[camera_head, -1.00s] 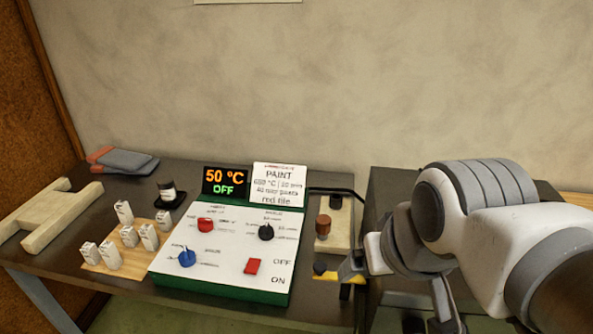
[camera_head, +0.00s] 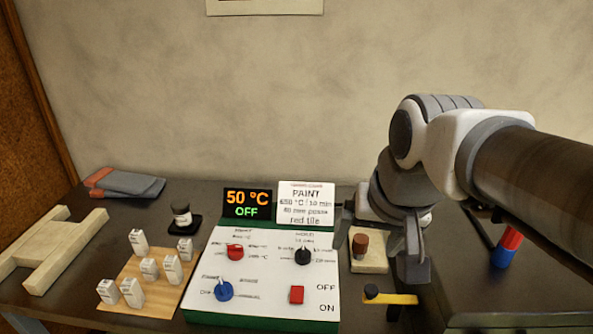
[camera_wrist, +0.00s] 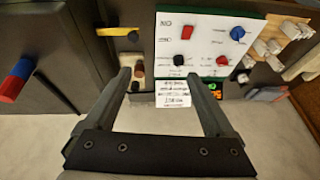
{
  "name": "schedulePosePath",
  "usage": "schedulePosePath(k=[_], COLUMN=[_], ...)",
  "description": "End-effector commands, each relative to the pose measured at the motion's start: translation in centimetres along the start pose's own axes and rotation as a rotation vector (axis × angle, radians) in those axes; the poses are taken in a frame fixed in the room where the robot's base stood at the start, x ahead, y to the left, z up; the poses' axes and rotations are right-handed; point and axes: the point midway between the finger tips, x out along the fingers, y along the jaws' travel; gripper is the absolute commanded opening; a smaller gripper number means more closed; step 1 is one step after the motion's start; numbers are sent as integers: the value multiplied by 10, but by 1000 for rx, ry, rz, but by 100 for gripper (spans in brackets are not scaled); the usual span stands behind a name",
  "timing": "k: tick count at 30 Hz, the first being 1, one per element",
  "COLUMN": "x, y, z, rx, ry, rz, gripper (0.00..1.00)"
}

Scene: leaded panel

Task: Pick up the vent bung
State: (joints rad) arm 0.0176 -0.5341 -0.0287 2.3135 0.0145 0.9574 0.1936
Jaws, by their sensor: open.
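I take the vent bung (camera_head: 360,243) to be the small brown cylinder standing upright on a pale block (camera_head: 370,265), right of the control panel. It also shows small in the wrist view (camera_wrist: 138,71), close to the left finger's tip. My gripper (camera_head: 379,236) is open, with its fingers around or just behind the bung's place in the head view; the exact depth is unclear. In the wrist view my gripper (camera_wrist: 159,76) has its fingers wide apart, with nothing held between them.
The control panel (camera_head: 265,275) with knobs stands close left, its display (camera_head: 247,203) and white card (camera_head: 306,204) behind. A yellow bar with a black knob (camera_head: 392,298) lies in front of the pale block. A dark box with a red-blue handle (camera_head: 507,247) stands right.

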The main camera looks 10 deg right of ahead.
Motion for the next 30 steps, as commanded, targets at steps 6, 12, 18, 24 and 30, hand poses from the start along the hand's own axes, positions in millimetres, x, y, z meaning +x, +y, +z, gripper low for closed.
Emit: schedulePosePath(k=[6, 12, 18, 24, 30], x=[14, 37, 70, 110, 149], y=[3, 10, 20, 34, 47], z=[-57, -102, -142, -176, -198], rx=[250, 462, 668, 867, 1033], ry=[-87, -150, -205, -249, -278], rz=[30, 73, 131, 205, 277], gripper=[88, 88, 88, 88, 88])
